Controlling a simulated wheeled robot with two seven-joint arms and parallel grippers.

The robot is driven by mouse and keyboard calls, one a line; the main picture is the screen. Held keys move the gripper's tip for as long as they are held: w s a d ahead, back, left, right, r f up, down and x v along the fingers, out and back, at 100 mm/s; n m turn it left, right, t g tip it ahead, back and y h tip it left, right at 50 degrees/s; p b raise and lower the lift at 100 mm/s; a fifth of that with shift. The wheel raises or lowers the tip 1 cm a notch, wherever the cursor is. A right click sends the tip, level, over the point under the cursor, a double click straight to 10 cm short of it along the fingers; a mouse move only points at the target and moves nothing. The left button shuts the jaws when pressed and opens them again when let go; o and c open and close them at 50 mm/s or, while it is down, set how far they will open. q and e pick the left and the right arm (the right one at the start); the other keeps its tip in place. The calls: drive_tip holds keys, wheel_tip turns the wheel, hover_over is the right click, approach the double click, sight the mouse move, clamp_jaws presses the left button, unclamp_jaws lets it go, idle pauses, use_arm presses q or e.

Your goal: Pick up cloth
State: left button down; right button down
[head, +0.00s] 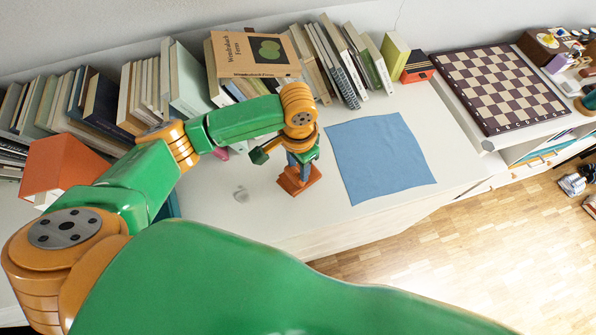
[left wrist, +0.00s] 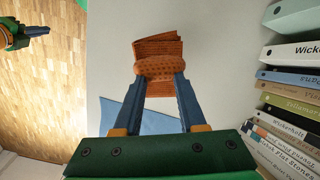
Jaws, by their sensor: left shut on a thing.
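A flat blue cloth (head: 380,158) lies spread on the white top, to the right of my left gripper in the head view. Part of it shows behind the fingers in the left wrist view (left wrist: 152,122). My left gripper (left wrist: 158,78) is shut on an orange, textured, cloth-like thing (left wrist: 157,50), bunched between the blue fingertips with layered edges sticking out beyond them. In the head view the orange thing (head: 292,187) is under the gripper, close to the white top; I cannot tell whether it touches. A part of my right arm seems to show at the left wrist view's upper left, its jaws unclear.
Rows of books (head: 140,95) stand along the wall, with one lying on top (head: 254,54). A chessboard (head: 497,87) lies at the right. The white top is clear around the blue cloth.

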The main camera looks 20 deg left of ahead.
use_arm(q)
drive_tip(key=s+d+r+p, duration=0.3)
drive_tip(key=s+r, duration=0.7)
drive_tip(key=s, duration=0.3)
drive_tip(key=shift+s+r+p, duration=0.35)
drive_tip(key=shift+p, duration=0.05)
